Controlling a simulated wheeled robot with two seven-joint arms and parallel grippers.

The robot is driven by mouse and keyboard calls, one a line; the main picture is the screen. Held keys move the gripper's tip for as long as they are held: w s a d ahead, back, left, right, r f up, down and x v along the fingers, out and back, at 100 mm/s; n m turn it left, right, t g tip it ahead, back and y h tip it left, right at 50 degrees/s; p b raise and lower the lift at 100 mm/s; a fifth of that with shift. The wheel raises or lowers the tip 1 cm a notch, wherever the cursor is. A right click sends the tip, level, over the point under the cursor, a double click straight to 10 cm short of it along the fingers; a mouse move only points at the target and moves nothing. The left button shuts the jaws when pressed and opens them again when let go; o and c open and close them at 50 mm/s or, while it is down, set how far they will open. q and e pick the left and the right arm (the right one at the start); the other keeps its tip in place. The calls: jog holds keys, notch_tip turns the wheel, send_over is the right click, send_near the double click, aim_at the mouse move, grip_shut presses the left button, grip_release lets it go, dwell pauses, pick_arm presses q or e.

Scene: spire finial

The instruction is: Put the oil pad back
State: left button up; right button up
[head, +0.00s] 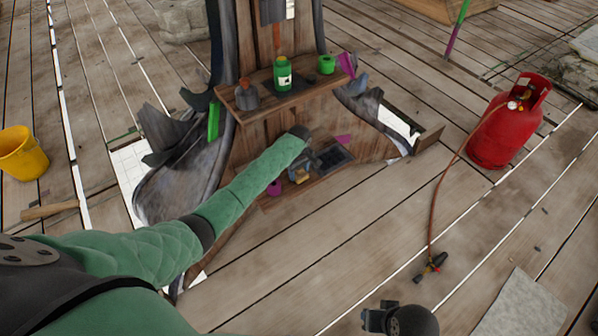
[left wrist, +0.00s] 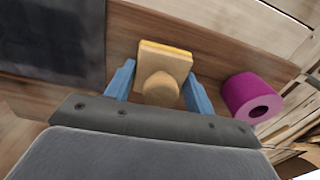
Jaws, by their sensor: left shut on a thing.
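The oil pad appears to be the tan block with a round knob and a yellow edge (left wrist: 165,62) in the left wrist view. My left gripper (left wrist: 160,88) is shut on it, one blue finger on each side. In the head view, the left gripper (head: 301,171) is at the lower shelf (head: 305,187) of the wooden stand, and the pad shows there as a small tan patch (head: 298,177). I cannot tell whether the pad touches the shelf. A dark part at the bottom edge of the head view seems to be my right gripper (head: 385,318); its fingers are not clear.
A dark square tray (head: 335,158) and a magenta roll (left wrist: 250,97) are beside the left gripper. The upper shelf (head: 300,95) holds a green bottle (head: 282,75), a green cup (head: 326,65) and a grey container (head: 246,97). A red gas cylinder (head: 500,130) stands at right.

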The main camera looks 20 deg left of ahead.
pick_arm(q)
jog(key=shift+f, duration=0.1)
jog(key=o, duration=0.9)
